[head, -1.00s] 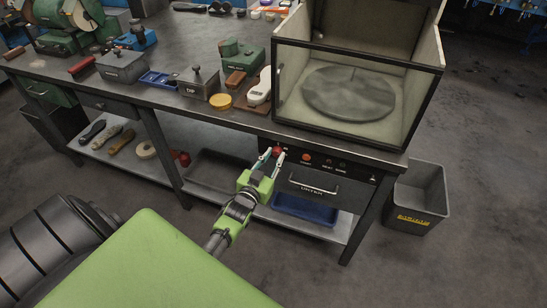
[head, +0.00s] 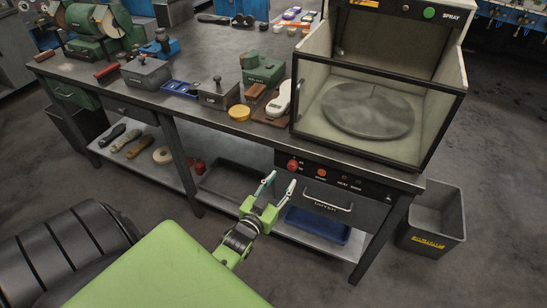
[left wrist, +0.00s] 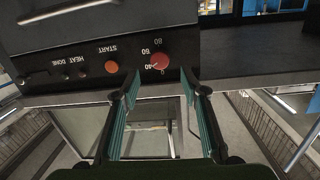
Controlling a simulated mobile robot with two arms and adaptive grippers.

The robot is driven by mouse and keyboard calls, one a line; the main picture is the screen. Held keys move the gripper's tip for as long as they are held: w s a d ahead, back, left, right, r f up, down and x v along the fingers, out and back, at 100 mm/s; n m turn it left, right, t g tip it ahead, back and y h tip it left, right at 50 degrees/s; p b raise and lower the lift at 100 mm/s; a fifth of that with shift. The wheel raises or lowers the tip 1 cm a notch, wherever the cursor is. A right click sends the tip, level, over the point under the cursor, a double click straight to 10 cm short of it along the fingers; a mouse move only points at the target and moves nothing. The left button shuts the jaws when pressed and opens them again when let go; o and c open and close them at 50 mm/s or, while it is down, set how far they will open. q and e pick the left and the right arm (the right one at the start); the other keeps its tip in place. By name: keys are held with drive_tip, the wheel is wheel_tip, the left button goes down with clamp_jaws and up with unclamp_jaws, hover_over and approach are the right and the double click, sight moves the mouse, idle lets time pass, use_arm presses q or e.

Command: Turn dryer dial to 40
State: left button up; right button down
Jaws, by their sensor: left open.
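The dryer (head: 330,187) is a dark front panel under the bench top with a red dial (head: 293,165) at its left end. In the left wrist view the dial (left wrist: 160,61) shows upside down, with 0, 40, 60 and 80 around it. A small light mark on the dial appears to face the 40. My left gripper (head: 281,180) is open and empty, just in front of and below the dial, apart from it. In the left wrist view its fingers (left wrist: 161,79) stand on either side below the dial. My right gripper is not in view.
Beside the dial are an orange START button (head: 321,173) and the HEAT and DONE lamps. A drawer handle (head: 327,204) juts out below. A spray booth (head: 440,120) stands above on the bench. A blue tray (head: 317,226) is on the lower shelf; a grey bin (head: 436,220) stands right.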

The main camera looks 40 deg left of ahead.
use_arm(q)
drive_tip(key=v, duration=0.5)
drive_tip(key=shift+s+d, duration=0.1)
drive_tip(key=shift+s, duration=0.3)
drive_tip(key=shift+f, duration=0.1)
drive_tip(key=s+d+f+g+h, duration=0.1)
drive_tip(key=s+d+f+g, duration=0.2)
drive_tip(key=f, duration=0.5)
drive_tip(key=s+d+f+m+g+h, duration=0.1)
drive_tip(key=s+d+f+g, duration=0.2)
drive_tip(key=f, duration=0.6)
drive_tip(key=s+d+f+g+h, duration=0.1)
drive_tip(key=s+d+f, duration=0.1)
drive_tip(key=s+f, duration=0.45)
drive_tip(key=s+d+f+m+g, duration=0.1)
drive_tip(key=s+f+g, duration=0.2)
drive_tip(key=s+f, duration=0.3)
drive_tip(key=s+d+f+m+g, duration=0.1)
drive_tip(key=s+f, duration=0.5)
drive_tip(key=s, duration=0.6)
drive_tip(key=s+d+f+g, duration=0.2)
drive_tip(key=s+f+g, duration=0.2)
drive_tip(key=s, duration=0.5)
wheel_tip(320, 180, down, 3)
drive_tip(key=shift+s+r+m+g, duration=0.2)
drive_tip(key=shift+s+m+g, duration=0.1)
drive_tip(key=shift+s+m, duration=0.1)
drive_tip(key=shift+w, duration=0.15)
